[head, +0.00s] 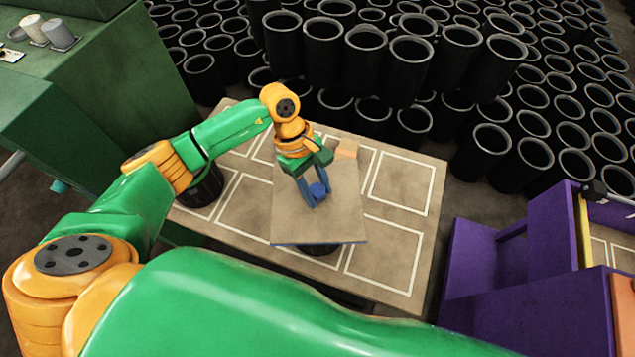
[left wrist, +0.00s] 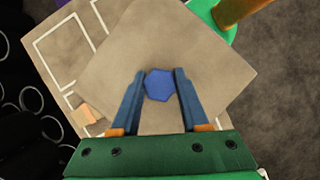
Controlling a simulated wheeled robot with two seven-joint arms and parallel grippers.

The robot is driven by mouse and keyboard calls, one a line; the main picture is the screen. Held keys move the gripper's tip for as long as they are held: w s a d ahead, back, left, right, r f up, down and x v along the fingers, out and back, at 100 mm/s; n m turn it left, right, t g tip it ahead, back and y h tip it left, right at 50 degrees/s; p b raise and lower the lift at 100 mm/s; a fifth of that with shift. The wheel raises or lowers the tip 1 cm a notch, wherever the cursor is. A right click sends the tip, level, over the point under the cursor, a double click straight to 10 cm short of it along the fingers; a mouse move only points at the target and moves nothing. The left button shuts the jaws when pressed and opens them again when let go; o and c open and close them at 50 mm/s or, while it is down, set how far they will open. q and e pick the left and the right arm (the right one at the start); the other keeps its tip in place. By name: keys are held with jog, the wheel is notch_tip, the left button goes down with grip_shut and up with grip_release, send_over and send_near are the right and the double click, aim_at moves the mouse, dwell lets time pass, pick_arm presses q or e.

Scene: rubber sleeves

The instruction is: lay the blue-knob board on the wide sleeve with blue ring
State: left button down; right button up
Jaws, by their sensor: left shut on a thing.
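My left gripper (head: 317,199) is shut on the blue knob (head: 319,188) of a flat, square tan board (head: 343,218). In the left wrist view, the fingers (left wrist: 159,76) stand on both sides of the hexagonal blue knob (left wrist: 159,86) in the middle of the board (left wrist: 210,50). The board covers most of a dark sleeve (head: 320,249), which shows only below its front edge. I cannot tell whether the board touches this sleeve, and no blue ring shows. Another dark sleeve (head: 205,188) stands left, partly behind my left arm. My right gripper is not in view.
The tan table (head: 425,240) has white outlined squares, with free room on the right. An orange block (head: 347,148) lies behind the board. Many black sleeves (head: 410,65) crowd the back. A purple stand (head: 490,260) is at right, green machinery (head: 90,75) at left.

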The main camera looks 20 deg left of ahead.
pick_arm(q)
notch_tip(320, 180, down, 2)
jog(key=shift+w+d+f+b, duration=0.1)
jog(key=shift+f+b, duration=0.1)
jog(key=shift+b, duration=0.2)
jog(key=shift+r, duration=0.1)
jog(key=shift+f+b, duration=0.6)
jog(key=shift+c, duration=1.6)
grip_release()
